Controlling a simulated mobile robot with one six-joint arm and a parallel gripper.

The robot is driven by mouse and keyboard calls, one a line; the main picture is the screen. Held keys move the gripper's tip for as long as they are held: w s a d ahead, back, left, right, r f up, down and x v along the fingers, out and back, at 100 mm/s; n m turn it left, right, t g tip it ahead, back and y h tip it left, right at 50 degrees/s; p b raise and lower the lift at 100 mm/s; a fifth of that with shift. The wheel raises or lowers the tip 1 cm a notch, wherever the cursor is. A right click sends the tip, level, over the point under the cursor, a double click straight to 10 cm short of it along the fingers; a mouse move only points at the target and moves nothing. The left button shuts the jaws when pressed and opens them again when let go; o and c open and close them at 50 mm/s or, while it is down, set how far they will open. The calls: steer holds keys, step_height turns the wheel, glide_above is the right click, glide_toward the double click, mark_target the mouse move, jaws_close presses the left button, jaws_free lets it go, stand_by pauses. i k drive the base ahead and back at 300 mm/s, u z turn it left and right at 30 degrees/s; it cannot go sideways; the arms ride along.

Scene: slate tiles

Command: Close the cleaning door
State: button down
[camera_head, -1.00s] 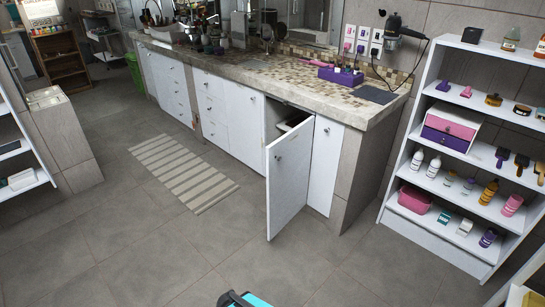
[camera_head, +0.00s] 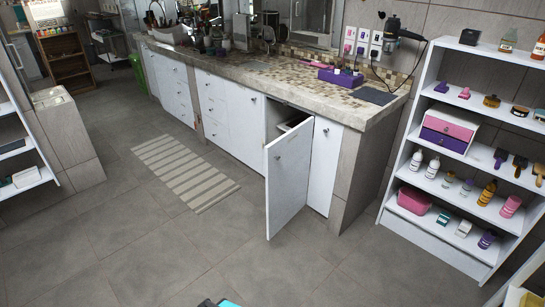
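An open white cabinet door (camera_head: 287,182) stands swung out from the long counter, with a small round knob on its outer face near the top left. Behind it the dark cabinet opening (camera_head: 281,120) shows, with a pale item inside that I cannot make out. At the bottom edge of the view a small black and light blue part (camera_head: 217,303) of my own arm shows. My gripper's fingers cannot be made out there, and the door stands well ahead, apart from it.
A white shelf unit (camera_head: 402,159) with bottles and brushes stands at the right. The counter (camera_head: 262,78) runs along the back wall. A striped mat (camera_head: 185,170) lies on the tiles left of the door. The floor (camera_head: 130,245) in front is clear.

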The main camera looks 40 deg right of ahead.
mark_target(287, 158)
steer(key=z, duration=0.05)
steer(key=i, duration=1)
steer(key=u, duration=0.05)
